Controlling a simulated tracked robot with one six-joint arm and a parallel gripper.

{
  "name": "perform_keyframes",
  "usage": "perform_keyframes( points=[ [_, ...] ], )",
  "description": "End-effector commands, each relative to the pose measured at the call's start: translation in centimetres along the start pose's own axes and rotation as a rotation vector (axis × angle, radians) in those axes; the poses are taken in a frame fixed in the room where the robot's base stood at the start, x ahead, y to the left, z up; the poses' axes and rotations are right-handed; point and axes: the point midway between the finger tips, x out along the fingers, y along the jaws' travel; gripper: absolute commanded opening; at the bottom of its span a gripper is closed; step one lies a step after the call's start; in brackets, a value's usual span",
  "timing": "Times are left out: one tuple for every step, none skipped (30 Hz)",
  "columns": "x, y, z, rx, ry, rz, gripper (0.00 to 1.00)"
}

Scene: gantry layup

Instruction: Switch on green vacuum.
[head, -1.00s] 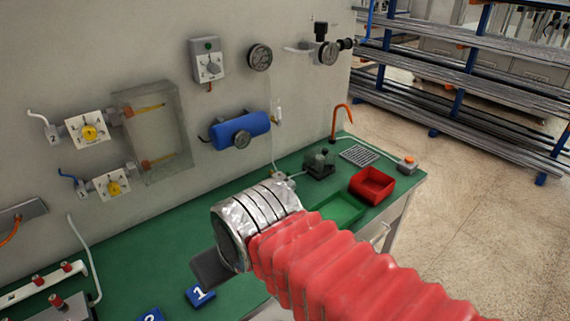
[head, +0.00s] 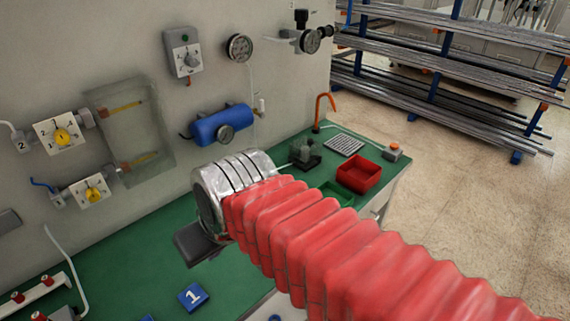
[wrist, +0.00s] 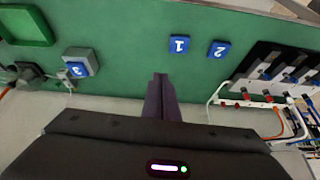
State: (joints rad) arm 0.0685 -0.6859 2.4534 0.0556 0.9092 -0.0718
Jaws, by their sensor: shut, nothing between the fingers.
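A grey wall box (head: 183,54) with a small green spot at its top and a rotary knob (head: 187,60) on its face is the only control with green on it in the head view; whether it is the vacuum switch I cannot tell. My gripper (head: 197,243), dark and at the end of a red-sleeved arm, is over the green bench, well below and apart from that box. In the wrist view my gripper (wrist: 160,80) has its fingers together with nothing between them. The wall box is not visible in the wrist view.
Two white valve plates with yellow knobs (head: 61,136) are on the wall at left, beside a clear box (head: 130,130). A blue tank (head: 222,124) and a gauge (head: 239,47) hang right of it. A red bin (head: 359,173) and orange button (head: 393,147) stand on the bench.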

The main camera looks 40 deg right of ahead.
Motion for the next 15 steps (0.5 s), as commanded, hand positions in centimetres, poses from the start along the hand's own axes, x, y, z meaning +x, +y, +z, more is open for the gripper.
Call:
perform_keyframes(
  points=[
    [0.2,0.8,-0.7,0.022,-0.012,0.0,0.0],
    [0.3,1.1,-1.1,0.03,-0.019,-0.004,0.0],
    [0.5,1.6,-1.7,0.043,-0.028,-0.008,0.0],
    [0.6,1.9,-2.2,0.052,-0.033,-0.014,0.0],
    [0.8,2.3,-2.7,0.062,-0.039,-0.018,0.0],
    [1.0,2.9,-3.4,0.076,-0.046,-0.025,0.0],
    [1.2,3.3,-3.9,0.085,-0.052,-0.031,0.0],
    [1.4,3.8,-4.5,0.095,-0.055,-0.036,0.0],
    [1.6,4.5,-5.1,0.109,-0.06,-0.044,0.0],
    [1.8,5.0,-5.6,0.118,-0.063,-0.05,0.0],
    [2.1,5.5,-6.1,0.129,-0.066,-0.057,0.0],
    [2.3,6.3,-6.8,0.142,-0.069,-0.064,0.0],
    [2.6,6.9,-7.2,0.152,-0.07,-0.071,0.0],
    [2.8,7.5,-7.7,0.163,-0.072,-0.077,0.0],
    [3.1,8.4,-8.3,0.177,-0.073,-0.086,0.0]
  ],
)
